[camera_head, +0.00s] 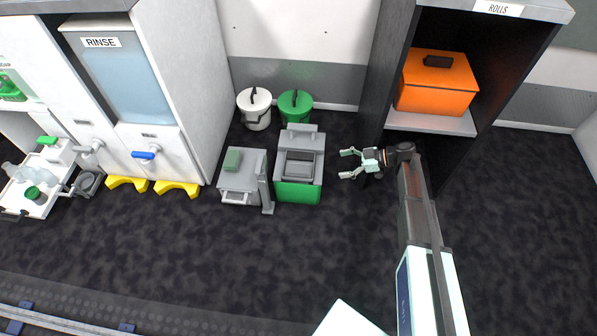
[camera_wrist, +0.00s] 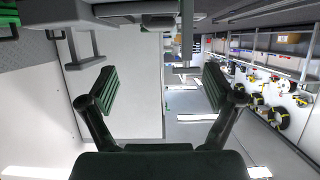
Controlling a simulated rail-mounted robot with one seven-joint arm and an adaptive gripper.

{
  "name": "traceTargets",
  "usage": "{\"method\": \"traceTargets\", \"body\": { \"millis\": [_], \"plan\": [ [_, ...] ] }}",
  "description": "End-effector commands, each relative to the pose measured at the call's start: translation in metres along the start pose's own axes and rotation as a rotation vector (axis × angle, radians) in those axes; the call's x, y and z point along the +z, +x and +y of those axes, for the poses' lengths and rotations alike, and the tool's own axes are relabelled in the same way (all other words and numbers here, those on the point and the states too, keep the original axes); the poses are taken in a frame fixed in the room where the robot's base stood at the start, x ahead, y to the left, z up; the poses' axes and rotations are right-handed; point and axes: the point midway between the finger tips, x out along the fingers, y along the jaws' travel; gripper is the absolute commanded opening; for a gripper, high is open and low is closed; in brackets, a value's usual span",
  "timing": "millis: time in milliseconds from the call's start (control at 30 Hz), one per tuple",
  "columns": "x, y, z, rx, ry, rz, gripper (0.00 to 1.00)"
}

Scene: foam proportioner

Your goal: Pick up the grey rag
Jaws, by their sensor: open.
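I cannot make out a grey rag for certain in either view. A green bin with a grey top (camera_head: 298,190) stands on the floor left of my gripper, and a darker grey patch (camera_head: 299,168) shows in its top; I cannot tell whether this is cloth. My gripper (camera_head: 346,163) is open and empty, pointing left toward the bin, with a gap between them. In the wrist view, my two ribbed fingers (camera_wrist: 161,90) are spread with nothing between them.
White (camera_head: 256,118) and green (camera_head: 295,106) buckets stand behind. An orange box (camera_head: 436,84) sits on a shelf (camera_head: 430,123) beside my arm. The front floor is clear.

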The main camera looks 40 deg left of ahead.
Motion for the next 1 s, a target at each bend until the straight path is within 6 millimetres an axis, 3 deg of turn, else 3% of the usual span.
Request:
{"method": "traceTargets", "body": {
  "millis": [100,400,767,1000],
  "plan": [
    [0.003,0.027,-0.001,-0.003,0.001,0.000,0.90],
    [0.003,0.082,0.000,-0.002,0.002,-0.001,0.90],
    [0.001,0.103,0.000,0.000,0.003,0.000,0.90],
    [0.003,0.133,0.001,-0.001,0.001,-0.001,0.90]
  ]
}}
